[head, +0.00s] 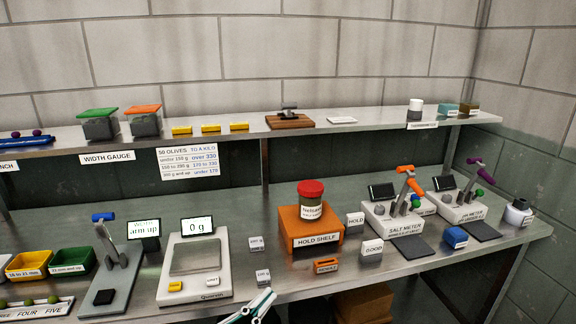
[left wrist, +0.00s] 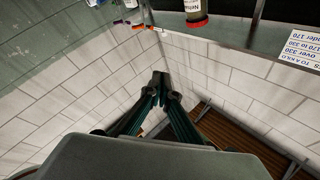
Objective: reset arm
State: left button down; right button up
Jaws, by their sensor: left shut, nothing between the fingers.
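My left gripper (head: 262,300) shows at the bottom edge of the head view, in front of the bench's front edge. It is shut and empty. In the left wrist view its dark fingers (left wrist: 160,82) meet at their tips with nothing between them. A grey gauge with a blue-handled arm (head: 104,218) stands on the bench at the left in the head view; the arm is raised and leaning. The small display (head: 144,228) beside it reads "arm up". My right gripper is not in view.
A scale (head: 198,257) reading 0 g stands right of the gauge. An orange hold shelf (head: 293,234) bears a red-lidded jar (head: 311,196). Salt meter (head: 392,222) and pH meter (head: 461,209) stand farther right. Small label blocks stand near the front edge. An upper shelf (head: 228,135) runs behind.

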pick_arm(q)
jog(key=a+f+n+y, duration=0.5)
jog(key=a+f+y, duration=0.1)
jog(key=f, duration=0.5)
jog(key=s+a+f+n+g+y, duration=0.2)
jog(key=s+f, duration=0.4)
jog(key=f, duration=0.4)
jog(key=s+a+f+n+g+y, duration=0.3)
jog(key=s+a+f, duration=0.4)
jog(key=f, duration=0.4)
jog(key=shift+s+a+y, duration=0.2)
jog(key=shift+s+y, duration=0.1)
jog(key=shift+y, duration=0.2)
jog(key=shift+f, duration=0.1)
